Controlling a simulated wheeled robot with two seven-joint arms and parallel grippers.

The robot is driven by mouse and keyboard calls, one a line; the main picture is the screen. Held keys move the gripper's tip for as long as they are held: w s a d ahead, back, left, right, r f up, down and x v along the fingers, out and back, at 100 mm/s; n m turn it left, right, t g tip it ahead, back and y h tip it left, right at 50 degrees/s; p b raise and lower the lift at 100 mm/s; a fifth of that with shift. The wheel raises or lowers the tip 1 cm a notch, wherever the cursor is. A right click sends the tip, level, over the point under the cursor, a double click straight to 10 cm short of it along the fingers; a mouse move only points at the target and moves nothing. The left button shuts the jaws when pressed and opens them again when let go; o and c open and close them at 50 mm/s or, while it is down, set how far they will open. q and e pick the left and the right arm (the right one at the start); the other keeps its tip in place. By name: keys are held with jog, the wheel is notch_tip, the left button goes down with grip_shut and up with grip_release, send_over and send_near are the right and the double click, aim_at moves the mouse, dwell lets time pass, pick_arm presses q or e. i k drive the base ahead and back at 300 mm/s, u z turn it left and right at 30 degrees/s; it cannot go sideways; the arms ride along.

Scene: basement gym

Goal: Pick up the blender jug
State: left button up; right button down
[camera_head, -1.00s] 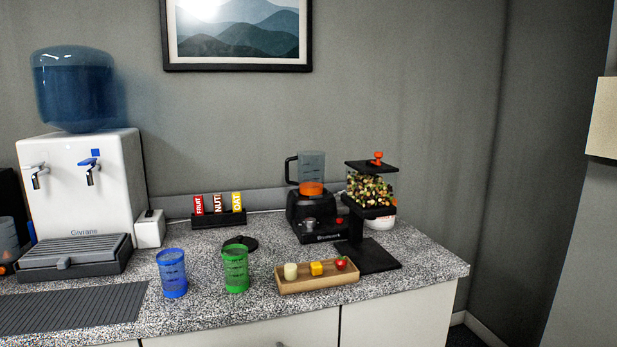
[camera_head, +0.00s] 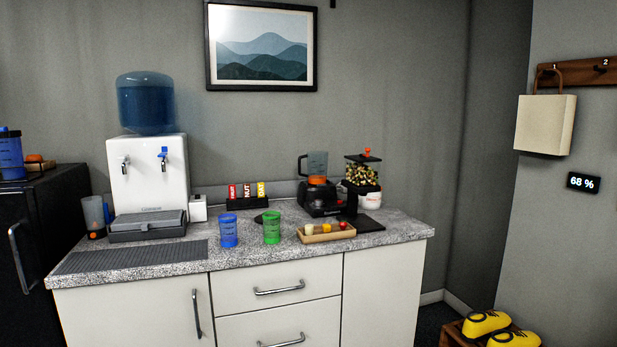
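The blender jug (camera_head: 318,163) is grey and see-through, with an orange band at its foot and a dark handle on its left side. It sits upright on the black blender base (camera_head: 318,194), near the back of the speckled counter. Neither of my grippers shows in the head view, and nothing is touching the jug.
A dispenser of mixed pieces (camera_head: 361,174) stands close at the jug's right. A bar rack (camera_head: 248,199) is left of it. A blue cup (camera_head: 228,230), a green cup (camera_head: 271,227) and a wooden tray (camera_head: 326,237) stand in front. A water cooler (camera_head: 148,175) is further left.

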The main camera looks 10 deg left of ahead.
aim_at(317, 161)
jog(key=z, duration=0.7)
jog(key=i, duration=1.45)
jog(key=u, duration=0.3)
